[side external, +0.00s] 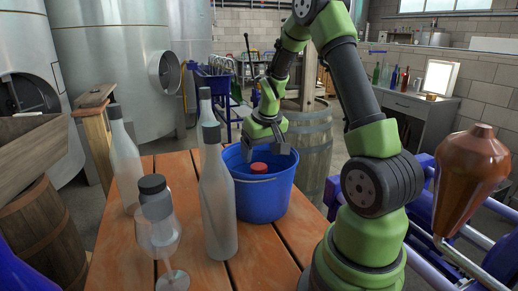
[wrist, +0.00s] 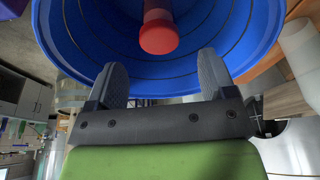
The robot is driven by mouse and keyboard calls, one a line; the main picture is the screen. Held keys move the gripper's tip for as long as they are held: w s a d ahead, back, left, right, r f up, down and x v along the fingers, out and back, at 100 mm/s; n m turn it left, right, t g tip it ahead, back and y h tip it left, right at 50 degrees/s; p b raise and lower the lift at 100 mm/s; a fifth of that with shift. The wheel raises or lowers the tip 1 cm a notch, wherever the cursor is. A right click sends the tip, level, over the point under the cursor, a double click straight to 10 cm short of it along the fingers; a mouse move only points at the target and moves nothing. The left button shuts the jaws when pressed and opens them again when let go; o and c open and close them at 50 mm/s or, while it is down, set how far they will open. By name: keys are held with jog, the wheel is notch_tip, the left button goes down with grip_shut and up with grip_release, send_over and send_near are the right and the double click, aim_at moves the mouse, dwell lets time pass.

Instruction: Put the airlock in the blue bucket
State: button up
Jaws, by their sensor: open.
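The blue bucket (side external: 264,199) stands upright on the wooden table. A red-capped thing, likely the airlock (side external: 259,168), is inside the bucket, its top showing just below the rim. In the wrist view the red piece (wrist: 159,34) lies inside the blue bucket (wrist: 225,28), ahead of my fingers and apart from them. My gripper (side external: 266,150) is over the back part of the bucket's mouth. It also shows in the wrist view (wrist: 162,80), with its two grey fingers spread apart and nothing between them. The lower part of the airlock is hidden by the bucket wall in the side view.
Frosted bottles (side external: 217,200) stand left of the bucket, one close to it. A jar with a black lid (side external: 154,192) and a wine glass (side external: 160,235) stand at the front left. The slatted table (side external: 255,262) is bare in front of the bucket.

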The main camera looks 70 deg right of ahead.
jog(key=shift+s+a, duration=0.45)
jog(key=shift+s, duration=0.2)
jog(key=a+r+t, duration=0.2)
jog(key=a+r, duration=0.3)
jog(key=w+a+r+t, duration=0.1)
jog(key=a+r, duration=0.4)
jog(key=r, duration=0.1)
jog(key=w+a+r+t, duration=0.1)
jog(key=a+r+t, duration=0.1)
jog(key=a+r, duration=0.4)
jog(key=shift+w+r+t, duration=0.15)
jog(key=shift+t, duration=0.15)
jog(key=s+a+n+y, duration=0.1)
jog(key=s+a+y, duration=0.1)
jog(key=s, duration=0.4)
jog(key=s+a+f+n+y, duration=0.1)
jog(key=s+a+n, duration=0.1)
jog(key=s+a, duration=0.3)
jog(key=shift+s+a+f+g+y, duration=0.25)
jog(key=shift+s+g+y, duration=0.15)
jog(key=shift+s, duration=0.25)
